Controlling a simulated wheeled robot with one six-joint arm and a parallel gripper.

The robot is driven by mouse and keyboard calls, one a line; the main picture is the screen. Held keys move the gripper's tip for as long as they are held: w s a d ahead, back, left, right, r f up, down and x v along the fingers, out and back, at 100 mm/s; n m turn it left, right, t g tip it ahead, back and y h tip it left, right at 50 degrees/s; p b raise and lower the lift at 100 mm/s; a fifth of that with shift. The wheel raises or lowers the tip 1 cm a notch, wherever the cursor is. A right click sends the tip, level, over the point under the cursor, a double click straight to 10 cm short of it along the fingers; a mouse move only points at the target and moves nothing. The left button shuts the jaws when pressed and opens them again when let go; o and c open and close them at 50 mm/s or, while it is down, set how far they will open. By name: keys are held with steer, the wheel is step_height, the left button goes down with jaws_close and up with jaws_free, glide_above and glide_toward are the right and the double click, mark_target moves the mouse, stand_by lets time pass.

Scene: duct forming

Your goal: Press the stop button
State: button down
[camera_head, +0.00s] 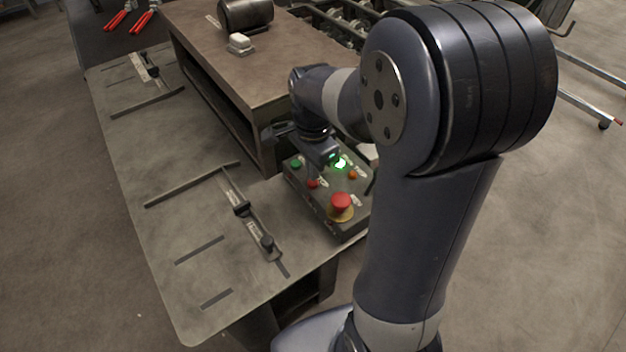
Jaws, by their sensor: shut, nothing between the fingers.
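A dark control box (325,217) sits at the table's right edge, by the bench. On its top are a small red button (313,184), a green button (296,163), an orange button (353,174) and a lit green lamp (341,163). A large red mushroom button (341,201) on a yellow base is nearest me. Labels beside the buttons are too small to read. My gripper (314,174) is shut and empty, pointing down over the box, just above or at the small red button. I cannot tell if it touches.
The metal table (160,240) carries sliding guides (240,208) and slots. A raised brown bench (250,65) with a black motor (246,14) stands behind the box. Red-handled tools (130,18) lie at the far left. The front left of the table is clear.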

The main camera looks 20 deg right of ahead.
steer(key=shift+f+b, duration=0.75)
steer(key=shift+f, duration=0.3)
stand_by(0.5)
steer(key=shift+r, duration=0.1)
step_height(320, 180, up, 7)
steer(key=p, duration=0.6)
stand_by(0.8)
